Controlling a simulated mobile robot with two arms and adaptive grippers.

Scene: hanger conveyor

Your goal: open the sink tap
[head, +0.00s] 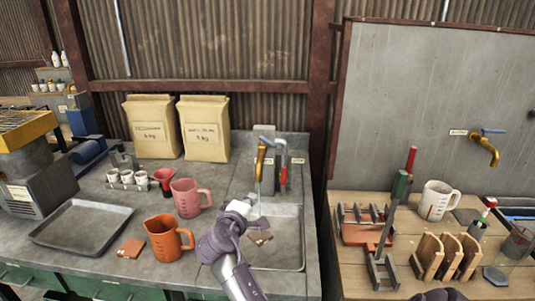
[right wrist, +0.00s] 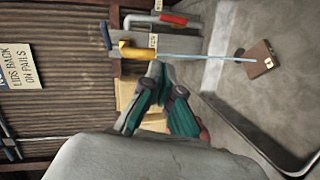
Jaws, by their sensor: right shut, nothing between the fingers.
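The sink tap (head: 261,162) is brass with a blue lever (head: 269,143), mounted behind the grey sink (head: 290,252). In the right wrist view the tap (right wrist: 138,53) lies just beyond my fingertips, with its blue lever (right wrist: 106,37) to the left. A thin pale-blue stream (right wrist: 205,59) runs from its spout towards a brown block (right wrist: 262,60) in the sink. My right gripper (right wrist: 158,72) is shut and empty, apparently just in front of the spout; contact is unclear. In the head view my right arm reaches over the sink's front left, its fingers largely hidden. My left gripper is out of view.
A red-handled pipe (right wrist: 172,19) stands beside the tap. An orange jug (head: 167,240) and a pink jug (head: 187,198) stand left of the sink. Another brass tap (head: 485,150) is on the right wall panel. Paper sacks (head: 205,130) stand behind.

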